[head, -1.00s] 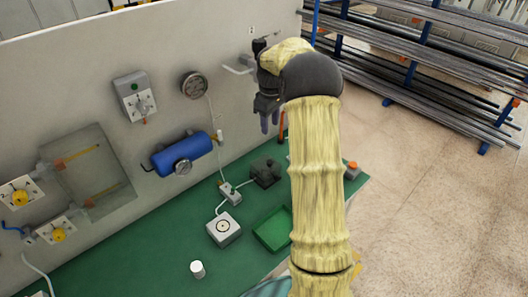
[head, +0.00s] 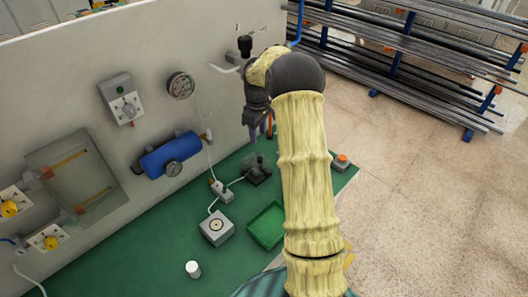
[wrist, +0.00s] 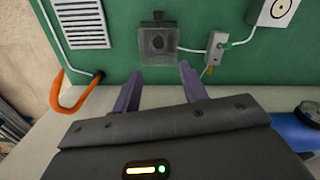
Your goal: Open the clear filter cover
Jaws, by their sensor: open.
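A small smoky see-through box (head: 258,170) sits on the green bench, with a dark knob-like part at one edge; it looks like the clear filter cover. It also shows in the wrist view (wrist: 158,44), just beyond the fingertips. My gripper (head: 267,130) is above the box and apart from it, pointing down. In the wrist view the two purple fingers (wrist: 160,75) are spread with nothing between them. Whether the cover has a hinge or latch is too small to tell.
A small white connector box (head: 222,191) with cables is close to the cover. A green tray (head: 267,226), a white box with a ring (head: 217,228) and a white cup (head: 193,269) stand nearby. A blue tank (head: 172,155) and gauge (head: 180,86) are on the wall. An orange handle (wrist: 76,94) shows too.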

